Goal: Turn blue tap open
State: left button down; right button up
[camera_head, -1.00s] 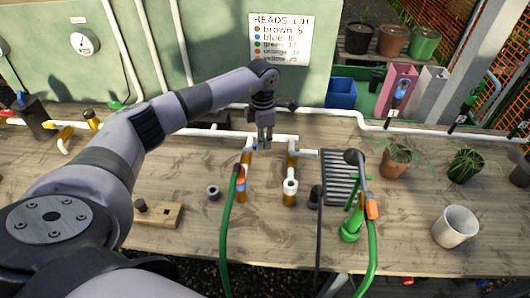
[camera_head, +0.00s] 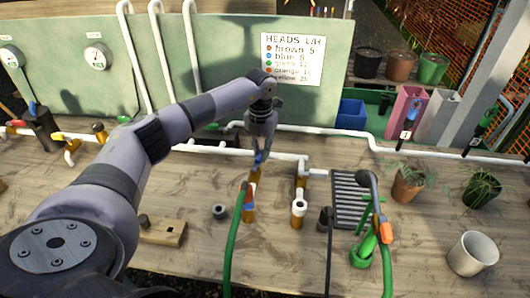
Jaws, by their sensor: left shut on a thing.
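The blue tap (camera_head: 258,158) is a small blue handle on a brass standpipe rising from the wooden bench, left of the bench's middle. A green hose (camera_head: 232,238) with an orange-red connector hangs from this standpipe. My left gripper (camera_head: 260,148) comes down over the tap from above, its fingers shut on the blue handle. The fingers hide part of the handle, so its exact angle is hard to tell. My right gripper is not in view.
A second brass standpipe with a white end (camera_head: 299,207) stands just right of the tap. White pipe runs behind.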

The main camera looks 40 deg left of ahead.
pick_arm(q)
jog(key=shift+s+a+r+n, duration=0.1)
jog(key=shift+a+n, duration=0.25)
jog(key=shift+n, duration=0.4)
jog(key=shift+s+a+n, duration=0.1)
jog(key=shift+a+n, duration=0.2)
jog(key=shift+n, duration=0.45)
jog(key=shift+a, duration=0.1)
jog(key=c, duration=1.6)
grip_release()
jog(key=shift+o, duration=0.2)
notch_tip(320, 180, up, 12)
